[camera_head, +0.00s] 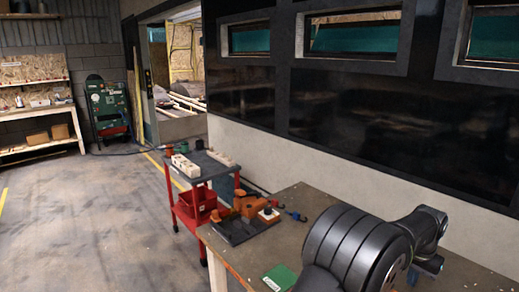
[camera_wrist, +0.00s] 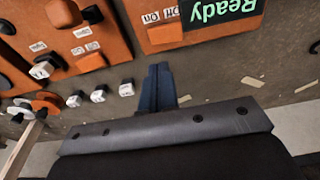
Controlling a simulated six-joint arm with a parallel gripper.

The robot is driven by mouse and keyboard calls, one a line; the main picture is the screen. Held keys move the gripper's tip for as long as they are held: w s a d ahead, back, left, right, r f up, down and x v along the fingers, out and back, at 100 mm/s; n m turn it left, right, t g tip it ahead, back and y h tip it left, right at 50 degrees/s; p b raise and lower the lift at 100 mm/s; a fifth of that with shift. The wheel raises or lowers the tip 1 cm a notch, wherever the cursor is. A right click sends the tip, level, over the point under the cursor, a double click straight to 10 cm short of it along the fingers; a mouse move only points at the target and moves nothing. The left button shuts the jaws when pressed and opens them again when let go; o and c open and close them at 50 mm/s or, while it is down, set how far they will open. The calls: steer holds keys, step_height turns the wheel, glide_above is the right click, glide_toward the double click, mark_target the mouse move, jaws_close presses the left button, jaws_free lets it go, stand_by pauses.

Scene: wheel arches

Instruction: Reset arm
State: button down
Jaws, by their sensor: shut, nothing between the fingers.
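My gripper (camera_wrist: 159,70) shows in the wrist view as two dark blue fingers side by side, closed together with nothing between them. They point toward an orange panel (camera_wrist: 192,40) with a green "Ready" display (camera_wrist: 222,9), which appears upside down. The fingertips look apart from the panel, but the exact gap is hard to judge. In the head view my arm stands folded over the workbench (camera_head: 293,205) at the lower right, and my fingertips cannot be made out there.
Another orange panel (camera_wrist: 70,35) carries knobs and labels; several white-and-black plugs (camera_wrist: 98,96) lie beside it. On the bench are a dark tray (camera_head: 236,232) with orange parts and a green card (camera_head: 279,278). A red cart (camera_head: 198,210) stands left of the bench. Open floor lies further left.

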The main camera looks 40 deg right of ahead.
stand_by(0.3)
step_height(320, 180, down, 7)
steer(key=shift+r, duration=0.1)
stand_by(0.4)
steer(key=w+a+r, duration=0.2)
steer(key=a+r, duration=0.1)
steer(key=r, duration=0.4)
steer(key=w+a+r+g+h, duration=0.1)
steer(key=w+a+r, duration=0.1)
steer(key=r, duration=0.6)
steer(key=w+a+r, duration=0.2)
steer(key=a+r, duration=0.1)
steer(key=r, duration=0.5)
steer(key=shift+w+a+g+h, duration=0.35)
steer(key=shift+w+g+h, duration=0.05)
steer(key=c, duration=2.2)
jaws_free()
